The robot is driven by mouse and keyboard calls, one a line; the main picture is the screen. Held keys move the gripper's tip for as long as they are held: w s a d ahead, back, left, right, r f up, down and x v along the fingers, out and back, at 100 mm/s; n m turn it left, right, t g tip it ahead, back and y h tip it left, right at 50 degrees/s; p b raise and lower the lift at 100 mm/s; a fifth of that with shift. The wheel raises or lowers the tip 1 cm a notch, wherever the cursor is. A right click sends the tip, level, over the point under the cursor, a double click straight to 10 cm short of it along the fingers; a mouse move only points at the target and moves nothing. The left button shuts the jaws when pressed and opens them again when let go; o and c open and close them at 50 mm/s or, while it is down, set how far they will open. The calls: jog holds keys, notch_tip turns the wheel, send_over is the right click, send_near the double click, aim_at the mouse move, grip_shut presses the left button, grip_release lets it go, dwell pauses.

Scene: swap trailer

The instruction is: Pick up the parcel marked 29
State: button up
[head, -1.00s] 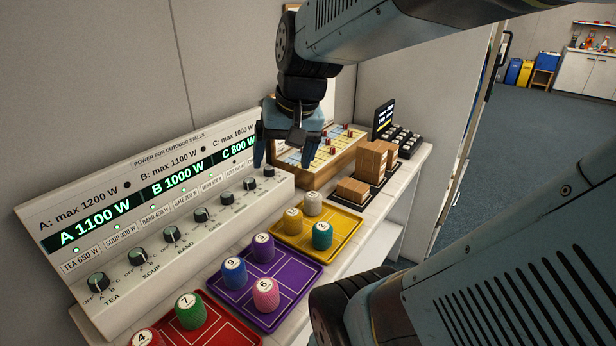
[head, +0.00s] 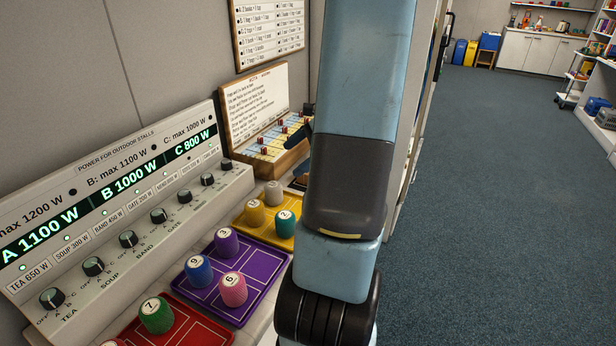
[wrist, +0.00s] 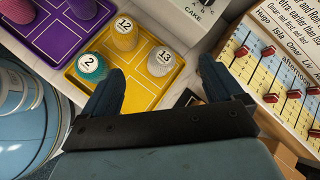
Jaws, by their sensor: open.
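No parcel with a readable 29 shows in any current view. The brown stacked blocks that stood beyond the yellow tray a second ago are hidden behind my arm in the head view. In the wrist view my gripper (wrist: 163,78) is open and empty, its two fingers apart above the counter beside the yellow tray. In the head view only a dark bit of it shows past my arm's left edge.
The yellow tray (wrist: 90,67) holds tokens 2 (wrist: 90,68), 12 and 13 (wrist: 161,61). A purple tray (head: 257,262), a red tray (head: 205,325) and a knob panel (head: 110,225) line the counter. A slider board (wrist: 265,75) stands at the wrist view's right. Floor at right is clear.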

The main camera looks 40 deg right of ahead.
jog(key=s+d+f+m+t+h, duration=0.1)
jog(key=s+d+f+m+t, duration=0.2)
jog(key=d+f+m, duration=0.35)
jog(key=s+d+f+m+t+h, duration=0.1)
jog(key=s+d+f+m+t, duration=0.2)
jog(key=d, duration=0.7)
jog(key=shift+m, duration=0.65)
jog(key=x, duration=0.8)
jog(key=shift+w+r, duration=0.15)
jog(key=shift+w, duration=0.3)
jog(key=shift+x, duration=2.85)
jog(key=shift+r, duration=0.2)
jog(key=shift+c, duration=0.4)
jog(key=c, duration=1.1)
jog(key=shift+o, duration=0.2)
